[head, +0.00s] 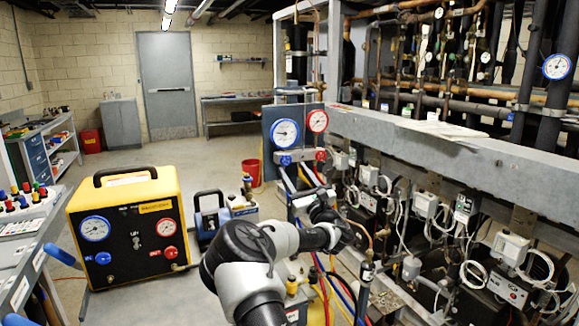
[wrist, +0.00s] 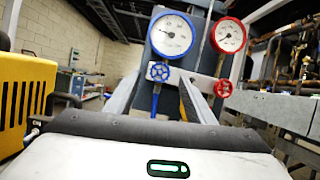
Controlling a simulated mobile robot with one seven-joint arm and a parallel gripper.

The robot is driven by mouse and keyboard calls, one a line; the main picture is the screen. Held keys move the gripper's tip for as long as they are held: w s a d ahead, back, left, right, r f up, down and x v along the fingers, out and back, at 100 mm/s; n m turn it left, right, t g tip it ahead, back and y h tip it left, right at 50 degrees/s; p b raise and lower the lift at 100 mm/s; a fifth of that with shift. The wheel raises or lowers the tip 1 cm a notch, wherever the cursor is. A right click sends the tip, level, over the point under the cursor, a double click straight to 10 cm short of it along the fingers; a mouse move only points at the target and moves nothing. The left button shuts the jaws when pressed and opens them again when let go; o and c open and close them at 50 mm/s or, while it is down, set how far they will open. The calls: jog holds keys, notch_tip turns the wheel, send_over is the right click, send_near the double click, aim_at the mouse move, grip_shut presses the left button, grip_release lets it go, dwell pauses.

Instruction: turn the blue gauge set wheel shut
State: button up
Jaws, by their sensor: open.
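The gauge set hangs on a grey-blue panel (head: 294,112), with a blue-rimmed gauge (wrist: 172,36) at left and a red-rimmed gauge (wrist: 229,35) at right. The blue set wheel (wrist: 158,72) sits under the blue gauge; in the head view it is small (head: 286,160). The red wheel (wrist: 222,88) is lower right of it. My gripper (wrist: 168,84) is open and empty, its two grey fingers pointing toward the panel. In the wrist view the blue wheel shows between the fingertips, nearer the left one. I cannot tell whether they touch it. In the head view my gripper (head: 308,196) appears below the wheels.
Blue, yellow and red hoses (head: 321,262) hang below the gauge set. A grey beam (head: 440,150) and the compressor rack with wiring and pipes fill the right side. The floor toward the door is open.

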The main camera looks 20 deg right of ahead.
aim_at(287, 161)
jog(key=shift+x, duration=1.95)
jog(key=c, duration=1.1)
jog(key=shift+o, duration=0.2)
jog(key=shift+f+m, duration=0.1)
jog(key=shift+m, duration=0.2)
